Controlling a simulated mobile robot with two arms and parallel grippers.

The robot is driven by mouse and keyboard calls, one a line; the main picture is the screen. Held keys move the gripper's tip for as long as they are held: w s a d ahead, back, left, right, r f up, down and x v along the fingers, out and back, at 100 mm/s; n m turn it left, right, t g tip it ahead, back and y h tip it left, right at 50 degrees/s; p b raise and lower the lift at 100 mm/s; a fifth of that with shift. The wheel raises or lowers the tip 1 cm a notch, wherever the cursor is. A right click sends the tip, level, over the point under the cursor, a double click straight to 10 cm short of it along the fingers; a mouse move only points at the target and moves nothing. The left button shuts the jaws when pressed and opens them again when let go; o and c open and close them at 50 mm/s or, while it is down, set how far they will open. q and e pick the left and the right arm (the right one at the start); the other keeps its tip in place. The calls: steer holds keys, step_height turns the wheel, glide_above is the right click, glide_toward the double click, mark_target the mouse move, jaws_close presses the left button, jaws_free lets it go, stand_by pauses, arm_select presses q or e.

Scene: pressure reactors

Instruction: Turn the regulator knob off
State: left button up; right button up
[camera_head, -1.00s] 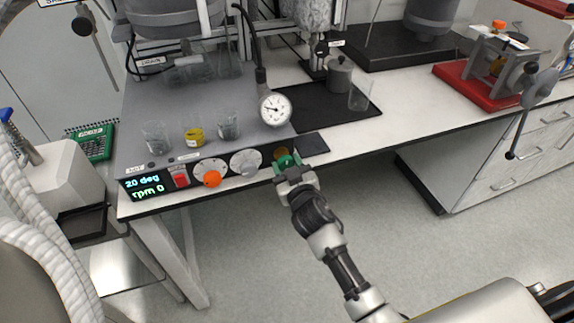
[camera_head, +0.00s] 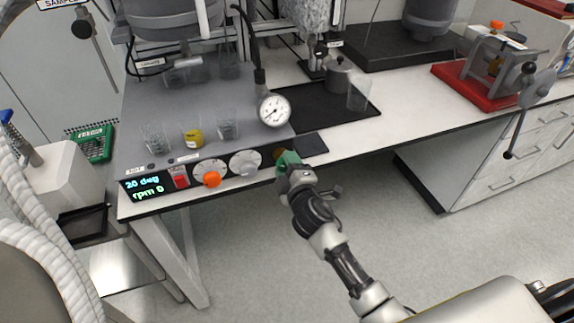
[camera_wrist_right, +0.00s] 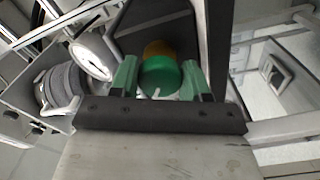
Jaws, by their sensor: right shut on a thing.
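The regulator knob (camera_wrist_right: 165,79) is round and green, with a white mark on its face and a brass part (camera_wrist_right: 158,48) behind it. In the head view it is at the right end of the grey unit's front panel, mostly hidden by my gripper. My right gripper (camera_head: 286,160) is shut on it; in the right wrist view its two green fingers (camera_wrist_right: 161,80) stand on either side of the knob. A round white pressure gauge (camera_head: 274,111) stands above the panel, left of the knob. My left gripper is not in view.
Left of the knob, the panel carries a grey dial (camera_head: 245,163), an orange dial (camera_head: 211,179), a red switch (camera_head: 180,181) and a lit display (camera_head: 145,189). Glass beakers (camera_head: 228,125) stand on the unit's top. Open floor lies in front.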

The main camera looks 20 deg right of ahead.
steer(key=n, duration=0.6)
steer(key=shift+n, duration=0.3)
stand_by(0.4)
steer(key=o, duration=0.9)
steer(key=shift+p, duration=0.3)
steer(key=shift+s, duration=0.1)
steer(key=s, duration=0.5)
steer(key=s+b, duration=0.1)
steer(key=s, duration=0.4)
steer(key=shift+s+d, duration=0.2)
steer(key=shift+s, duration=0.15)
